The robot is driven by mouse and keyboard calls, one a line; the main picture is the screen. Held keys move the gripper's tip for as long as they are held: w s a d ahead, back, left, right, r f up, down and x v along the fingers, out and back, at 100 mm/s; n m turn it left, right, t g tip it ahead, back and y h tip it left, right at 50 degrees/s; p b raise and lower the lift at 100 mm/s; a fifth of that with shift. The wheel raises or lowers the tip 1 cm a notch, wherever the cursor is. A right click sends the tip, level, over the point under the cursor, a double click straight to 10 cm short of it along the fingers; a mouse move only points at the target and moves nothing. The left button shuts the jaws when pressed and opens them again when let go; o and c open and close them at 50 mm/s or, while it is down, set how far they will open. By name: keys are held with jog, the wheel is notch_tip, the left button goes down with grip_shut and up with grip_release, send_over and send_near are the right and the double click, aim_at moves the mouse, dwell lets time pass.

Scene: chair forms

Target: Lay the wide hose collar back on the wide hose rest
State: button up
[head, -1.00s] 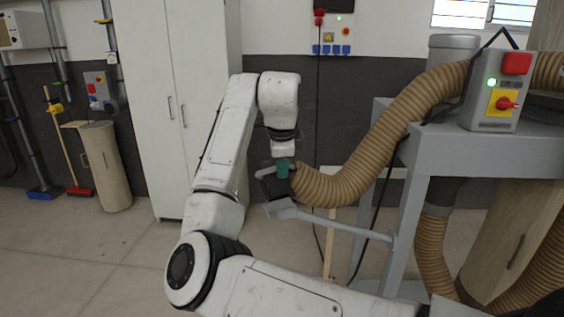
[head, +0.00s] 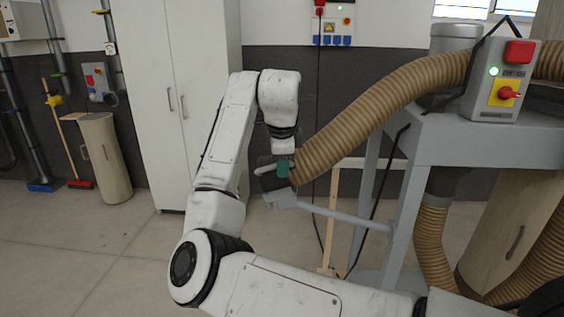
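The wide tan ribbed hose (head: 375,110) runs down from the grey machine to the lower left. Its end, with the dark wide hose collar (head: 271,181), is at my gripper (head: 283,168). The gripper points down at the collar, with a teal part between my wrist and the hose end. The fingers are too small and overlapped to show whether they grip. The wide hose rest (head: 283,200) is a small grey plate on a bar, right below the collar. I cannot tell whether collar and plate touch.
The grey machine stand (head: 480,150) with a switch box (head: 500,82) is on the right. A black cable and a wooden frame (head: 332,220) stand behind the rest's bar. A white cabinet (head: 165,110) is behind my arm.

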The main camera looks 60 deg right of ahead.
jog(key=shift+o, duration=0.7)
jog(key=b+v, duration=0.1)
jog(key=v, duration=0.9)
jog(key=shift+r, duration=0.4)
jog(key=shift+s+a+f, duration=0.1)
